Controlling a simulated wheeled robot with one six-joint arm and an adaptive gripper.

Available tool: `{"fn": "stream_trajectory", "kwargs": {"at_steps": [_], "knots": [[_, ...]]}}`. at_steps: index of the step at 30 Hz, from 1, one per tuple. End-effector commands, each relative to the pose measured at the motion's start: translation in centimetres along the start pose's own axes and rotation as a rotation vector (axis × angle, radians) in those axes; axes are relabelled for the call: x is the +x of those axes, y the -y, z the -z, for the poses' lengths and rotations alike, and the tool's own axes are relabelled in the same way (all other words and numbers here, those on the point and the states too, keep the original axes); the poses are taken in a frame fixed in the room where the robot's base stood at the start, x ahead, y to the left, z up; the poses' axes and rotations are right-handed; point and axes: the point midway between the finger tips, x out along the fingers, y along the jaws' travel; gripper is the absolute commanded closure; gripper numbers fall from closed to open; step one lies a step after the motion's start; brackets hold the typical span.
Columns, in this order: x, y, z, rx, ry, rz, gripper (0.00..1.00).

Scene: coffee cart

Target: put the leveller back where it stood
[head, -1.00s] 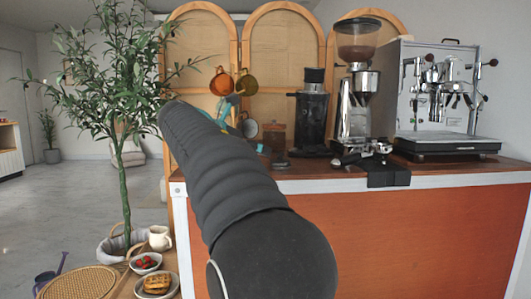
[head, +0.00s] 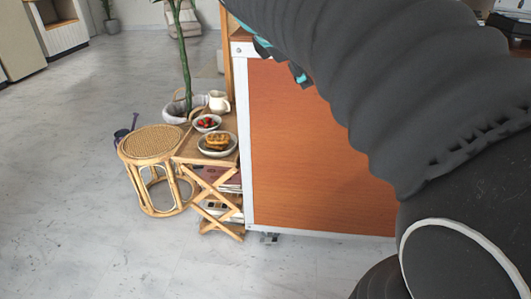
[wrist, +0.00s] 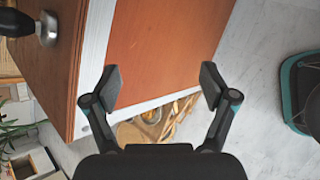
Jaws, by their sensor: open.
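My gripper (wrist: 162,84) is open and empty in the wrist view, with the orange cart front behind its fingers. In the head view, only small teal and dark bits of my gripper (head: 298,72) show beneath my arm, in front of the cart. I cannot make out the leveller for certain. A black-handled tool with a shiny metal end (wrist: 47,28) lies on the cart top at the upper left of the wrist view, apart from my fingers; I cannot tell whether it is the leveller. Most of the cart top is outside the head view or hidden by my arm.
The cart's orange front (head: 300,150) has white edges. Left of it stand a small wooden side table (head: 190,152) with a waffle plate (head: 217,151), strawberry bowl (head: 207,129) and white jug (head: 218,103), and a rattan stool (head: 152,143). The floor in front is clear.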

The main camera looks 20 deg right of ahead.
Motion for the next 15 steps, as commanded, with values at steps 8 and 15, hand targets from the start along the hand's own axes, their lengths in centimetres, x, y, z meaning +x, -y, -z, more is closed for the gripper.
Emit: {"fn": "stream_trajectory", "kwargs": {"at_steps": [8, 15], "knots": [[-1.3, 15.2, 7.5, 0.671, -0.340, 0.178, 0.16], [-1.8, 25.7, 12.9, 1.176, -0.484, 0.438, 0.16]]}}
